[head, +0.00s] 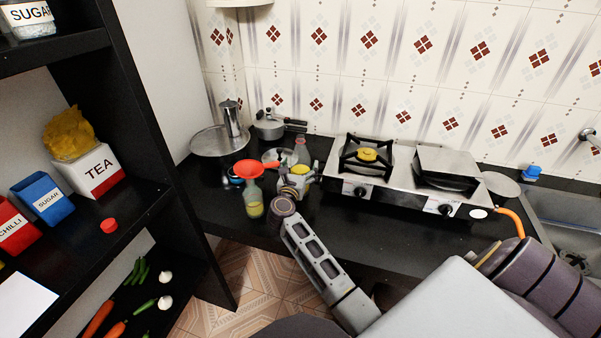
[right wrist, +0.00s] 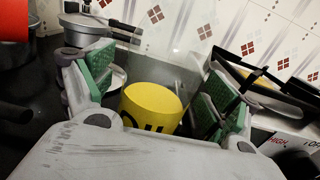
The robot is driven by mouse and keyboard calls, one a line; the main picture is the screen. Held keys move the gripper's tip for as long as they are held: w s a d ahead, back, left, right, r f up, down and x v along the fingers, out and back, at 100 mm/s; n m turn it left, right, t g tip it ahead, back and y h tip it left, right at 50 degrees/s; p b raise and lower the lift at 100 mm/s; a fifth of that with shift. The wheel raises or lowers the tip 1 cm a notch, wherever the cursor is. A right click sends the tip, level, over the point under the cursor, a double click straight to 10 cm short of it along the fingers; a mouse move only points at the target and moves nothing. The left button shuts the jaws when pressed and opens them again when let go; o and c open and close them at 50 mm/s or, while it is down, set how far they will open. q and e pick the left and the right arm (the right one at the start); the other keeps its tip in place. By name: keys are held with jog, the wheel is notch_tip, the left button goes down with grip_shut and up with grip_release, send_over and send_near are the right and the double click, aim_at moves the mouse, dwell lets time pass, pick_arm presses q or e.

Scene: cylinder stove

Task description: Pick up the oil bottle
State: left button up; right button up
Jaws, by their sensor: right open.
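A yellow cylinder with black lettering that seems to read "OIL" (right wrist: 152,105) stands between the green-padded fingers of my right gripper (right wrist: 157,88) in the right wrist view. The fingers are open on either side of it, with gaps showing. In the head view, my right gripper (head: 295,182) is at the counter, left of the stove, and mostly hides the yellow container (head: 301,170). My left gripper is not in view.
A two-burner stove (head: 375,188) stands to the right on the black counter. A black shelf (head: 157,178) with tins is at left.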

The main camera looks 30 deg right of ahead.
jog(key=shift+w+d, duration=0.25)
dwell(0.3)
jog(key=c, duration=1.4)
